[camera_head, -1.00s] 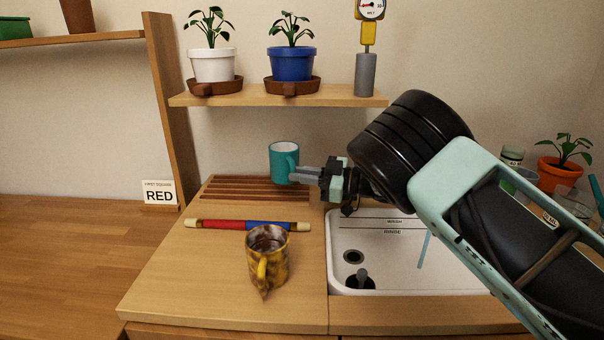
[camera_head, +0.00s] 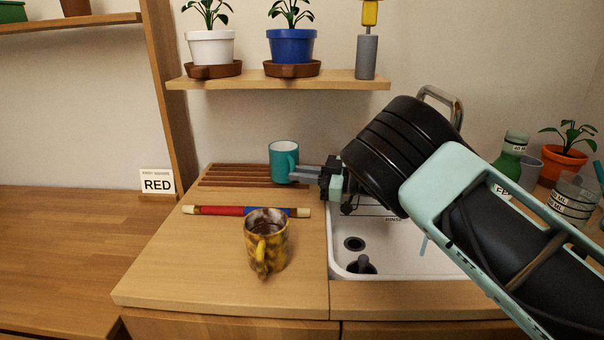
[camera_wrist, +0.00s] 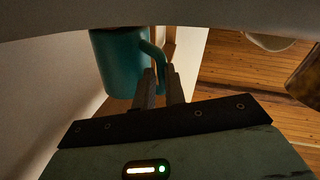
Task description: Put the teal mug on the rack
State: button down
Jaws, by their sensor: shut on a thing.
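The teal mug (camera_head: 281,163) is upright over the right part of the slatted wooden rack (camera_head: 225,175). Its base appears very close to the slats; I cannot tell whether it touches. My gripper (camera_head: 297,173) comes from the right and is shut on the mug's handle. In the wrist view, the mug (camera_wrist: 118,65) hangs beyond the fingers (camera_wrist: 160,88), which pinch the handle. The mug hides part of the rack's right end.
A brown-yellow mug (camera_head: 266,240) stands on the counter in front. A red and blue rod (camera_head: 245,211) lies before the rack. The sink (camera_head: 380,262) is at right. A shelf (camera_head: 335,80) with potted plants hangs above. The counter's front left is clear.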

jog(key=shift+f, duration=0.4)
jog(key=c, duration=1.4)
grip_release()
jog(key=shift+d, duration=0.15)
